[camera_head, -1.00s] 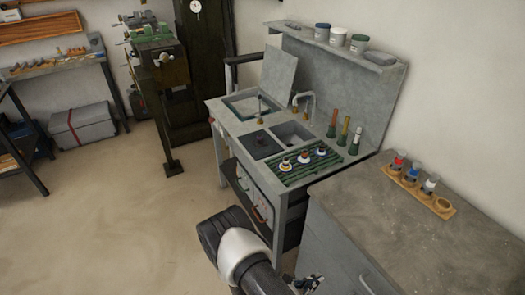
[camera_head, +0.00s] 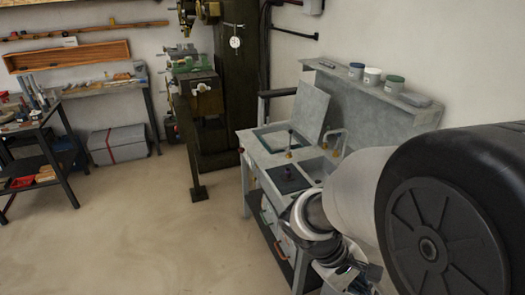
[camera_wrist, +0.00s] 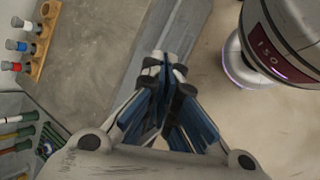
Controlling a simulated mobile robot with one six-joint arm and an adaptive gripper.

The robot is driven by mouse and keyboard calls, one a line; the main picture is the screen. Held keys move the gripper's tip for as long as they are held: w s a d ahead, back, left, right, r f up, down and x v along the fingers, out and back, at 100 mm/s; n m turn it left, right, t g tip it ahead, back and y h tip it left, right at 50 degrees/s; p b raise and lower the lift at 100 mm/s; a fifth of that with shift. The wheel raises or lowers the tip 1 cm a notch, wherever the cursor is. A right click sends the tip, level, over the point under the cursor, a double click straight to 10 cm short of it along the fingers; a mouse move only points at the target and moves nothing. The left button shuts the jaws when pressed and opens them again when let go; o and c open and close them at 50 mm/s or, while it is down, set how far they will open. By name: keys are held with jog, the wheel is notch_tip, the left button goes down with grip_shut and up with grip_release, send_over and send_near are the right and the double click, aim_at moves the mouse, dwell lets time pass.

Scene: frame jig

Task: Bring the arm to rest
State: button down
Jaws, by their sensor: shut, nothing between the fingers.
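My gripper (camera_wrist: 165,68) shows in the wrist view, its fingers drawn together with nothing between them. It hangs above the floor and the edge of the grey cabinet, apart from any object. In the head view my raised arm fills the lower right. It hides the right part of the grey workbench (camera_head: 375,105) and the cabinet beside it.
In the head view, a grey box (camera_head: 118,146) stands under the back bench. The floor (camera_head: 130,235) at left is clear.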

jog(key=s+a+r+m+t+y, duration=0.6)
jog(key=s+a+r+y, duration=0.1)
jog(key=r, duration=0.4)
jog(key=shift+s+a+r, duration=0.25)
jog(key=shift+s+r, duration=0.1)
jog(key=shift+s, duration=0.55)
